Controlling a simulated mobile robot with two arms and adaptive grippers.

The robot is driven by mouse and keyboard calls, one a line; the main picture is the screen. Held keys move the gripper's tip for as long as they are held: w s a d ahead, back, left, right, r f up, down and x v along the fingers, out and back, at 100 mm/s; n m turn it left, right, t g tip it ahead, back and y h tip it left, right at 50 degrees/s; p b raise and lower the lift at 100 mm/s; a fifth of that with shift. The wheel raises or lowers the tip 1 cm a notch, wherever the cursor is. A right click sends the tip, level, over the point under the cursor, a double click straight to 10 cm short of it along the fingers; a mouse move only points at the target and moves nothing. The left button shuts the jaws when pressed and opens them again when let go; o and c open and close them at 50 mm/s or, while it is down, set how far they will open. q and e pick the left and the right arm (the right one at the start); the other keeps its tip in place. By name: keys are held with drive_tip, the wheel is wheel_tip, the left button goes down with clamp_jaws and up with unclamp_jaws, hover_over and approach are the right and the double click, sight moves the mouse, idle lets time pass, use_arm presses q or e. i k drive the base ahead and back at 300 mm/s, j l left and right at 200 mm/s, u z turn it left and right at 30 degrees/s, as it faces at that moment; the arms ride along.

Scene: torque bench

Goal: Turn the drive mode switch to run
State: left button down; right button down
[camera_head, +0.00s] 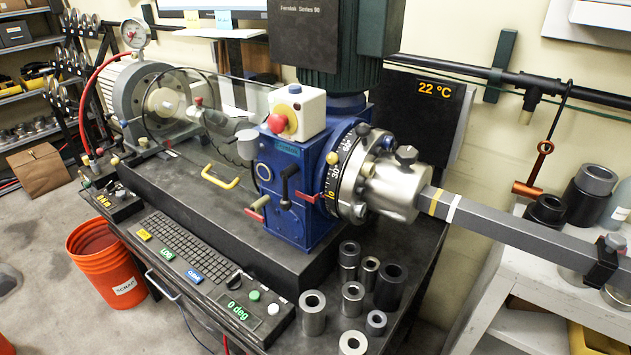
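No label reading drive mode or run is legible, so I cannot tell for sure which control is the drive mode switch. A small black knob (234,277) sits on the control panel between the keyboard and the green "0 deg" display (237,311). A black-handled lever (287,187) is on the front of the blue housing (297,222). A red mushroom button (277,123) is on a yellow and white box (297,110) on top of the housing. Neither of my grippers is in view.
A keyboard (177,244) lies along the bench's front edge. Several metal sockets (313,312) stand right of the panel. A long grey bar (510,231) reaches right from the silver head (395,190). An orange scrap bucket (105,263) stands on the floor at left.

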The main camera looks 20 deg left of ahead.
sight(234, 283)
drive_tip(key=u, duration=1)
